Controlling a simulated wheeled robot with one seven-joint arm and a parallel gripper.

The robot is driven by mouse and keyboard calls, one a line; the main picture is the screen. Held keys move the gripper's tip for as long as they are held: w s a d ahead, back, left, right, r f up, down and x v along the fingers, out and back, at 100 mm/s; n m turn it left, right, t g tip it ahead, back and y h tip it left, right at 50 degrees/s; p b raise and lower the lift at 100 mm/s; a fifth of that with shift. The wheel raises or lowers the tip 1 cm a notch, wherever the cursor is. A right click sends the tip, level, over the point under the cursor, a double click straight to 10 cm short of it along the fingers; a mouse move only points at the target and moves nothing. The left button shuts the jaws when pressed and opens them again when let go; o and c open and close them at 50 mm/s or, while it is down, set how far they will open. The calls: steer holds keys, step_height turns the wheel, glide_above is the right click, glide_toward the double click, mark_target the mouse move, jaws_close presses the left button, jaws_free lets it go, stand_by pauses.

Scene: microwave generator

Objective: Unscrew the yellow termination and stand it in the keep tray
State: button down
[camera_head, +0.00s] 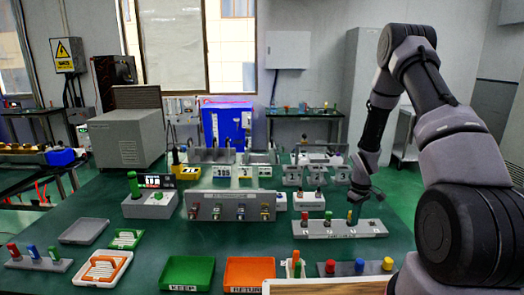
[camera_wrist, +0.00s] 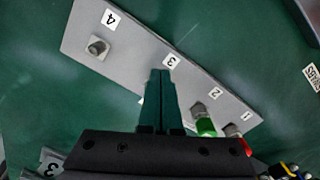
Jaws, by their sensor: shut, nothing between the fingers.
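A grey panel (camera_head: 330,230) stands at the middle right, with red, green and yellow caps along it. The yellow termination (camera_head: 349,215) is at its third position. In the wrist view the panel (camera_wrist: 125,40) shows a bare connector (camera_wrist: 97,47) at 4, a green cap (camera_wrist: 205,126) at 2 and a red cap at 1. My gripper (camera_wrist: 161,76) is shut and empty, its fingers over position 3; they hide the yellow termination there. In the head view my gripper (camera_head: 357,200) is close to the yellow cap; contact cannot be told. The green keep tray (camera_head: 186,288) is empty at the front.
An orange return tray (camera_head: 248,288) sits right of the keep tray. A grey block with several connectors (camera_head: 230,206) stands left of the panel. Green table is bare between.

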steer(key=shift+w+d+r, duration=0.1)
steer(key=shift+w+d, duration=0.3)
steer(key=shift+w, duration=0.2)
stand_by(0.6)
steer(key=shift+d, duration=0.1)
steer(key=shift+s+d, duration=0.2)
steer(key=shift+s, duration=0.05)
steer(key=r, duration=0.5)
steer(key=shift+s+r, duration=0.25)
steer(key=shift+r, duration=0.15)
steer(key=shift+s+a+f, duration=0.1)
steer(key=shift+a+f, duration=0.05)
steer(key=shift+f, duration=0.85)
steer(key=shift+s+a+f, duration=0.1)
steer(key=shift+f, duration=0.9)
steer(key=shift+s+a+f, duration=0.1)
steer(key=shift+a+f, duration=0.05)
steer(key=shift+f, duration=0.85)
